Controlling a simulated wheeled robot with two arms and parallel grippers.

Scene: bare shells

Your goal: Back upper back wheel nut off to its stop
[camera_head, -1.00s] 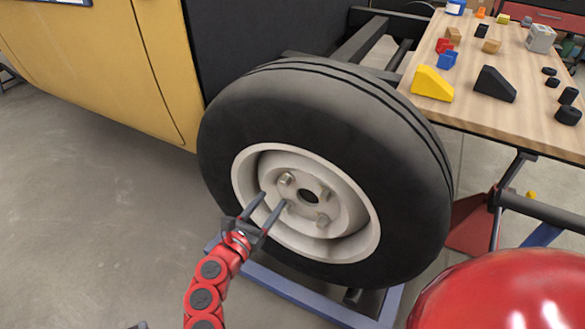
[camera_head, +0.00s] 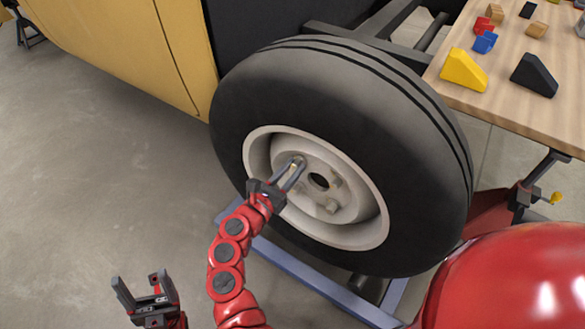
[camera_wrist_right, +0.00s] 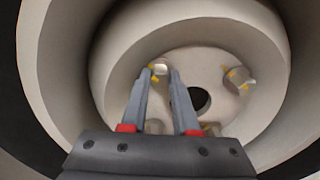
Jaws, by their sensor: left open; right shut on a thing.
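The wheel (camera_head: 240,100) has a black tyre and a cream rim (camera_head: 258,160), with several nuts around a dark centre hole. My right gripper (camera_head: 295,166) reaches in from below, its fingers closed around the upper-left wheel nut (camera_head: 298,160). In the right wrist view this nut (camera_wrist_right: 158,67) is pale with yellow marks and sits between the fingertips (camera_wrist_right: 161,76). A second nut (camera_wrist_right: 239,80) with yellow marks is to the right; lower nuts are partly hidden by the fingers. My left gripper (camera_head: 140,288) is open and empty above the floor at lower left, away from the wheel.
A yellow vehicle body (camera_head: 110,45) stands behind left. A wooden table (camera_head: 510,105) at right carries a yellow wedge (camera_head: 464,70), a black wedge (camera_head: 534,75) and small blocks. A blue frame (camera_head: 310,278) lies under the wheel. Floor at left is clear.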

